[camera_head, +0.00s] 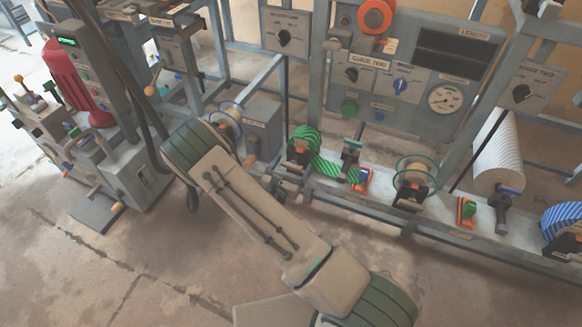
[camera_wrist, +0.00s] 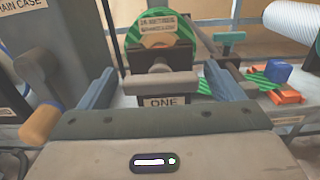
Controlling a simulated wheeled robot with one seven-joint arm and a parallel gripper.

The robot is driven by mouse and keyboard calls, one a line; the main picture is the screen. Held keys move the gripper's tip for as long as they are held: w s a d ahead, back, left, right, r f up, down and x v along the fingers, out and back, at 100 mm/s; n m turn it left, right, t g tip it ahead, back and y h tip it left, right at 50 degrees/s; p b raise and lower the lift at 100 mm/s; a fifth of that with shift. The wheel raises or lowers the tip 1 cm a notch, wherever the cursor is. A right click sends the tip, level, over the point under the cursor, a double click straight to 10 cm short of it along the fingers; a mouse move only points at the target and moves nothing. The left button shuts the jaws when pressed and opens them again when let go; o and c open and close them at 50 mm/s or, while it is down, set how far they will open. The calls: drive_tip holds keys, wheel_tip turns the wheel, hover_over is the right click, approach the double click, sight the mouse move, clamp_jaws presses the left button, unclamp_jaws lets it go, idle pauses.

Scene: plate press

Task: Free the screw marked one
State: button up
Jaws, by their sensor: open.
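In the wrist view, the screw marked one shows as a grey T-shaped handle (camera_wrist: 150,84) with a crossbar lying level. A plate reading "ONE" (camera_wrist: 166,101) sits just below it. My gripper (camera_wrist: 160,78) is open, with one blue-grey finger on each side of the handle and a clear gap on both sides. Nothing is held. Behind the handle stands a green-rimmed reel (camera_wrist: 158,38) with a lettered label. In the head view the green striped reel (camera_head: 303,139) stands on the machine's rail; I cannot make out the screw or the jaws clearly there.
A crank with a wooden grip (camera_wrist: 40,122) is close to my left finger in the wrist view. An orange block with a blue piece (camera_wrist: 280,78) lies to the right. In the head view, a clear reel (camera_head: 416,175) and control panel (camera_head: 418,75) stand along the machine.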

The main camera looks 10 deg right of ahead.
drive_tip(key=c, duration=1)
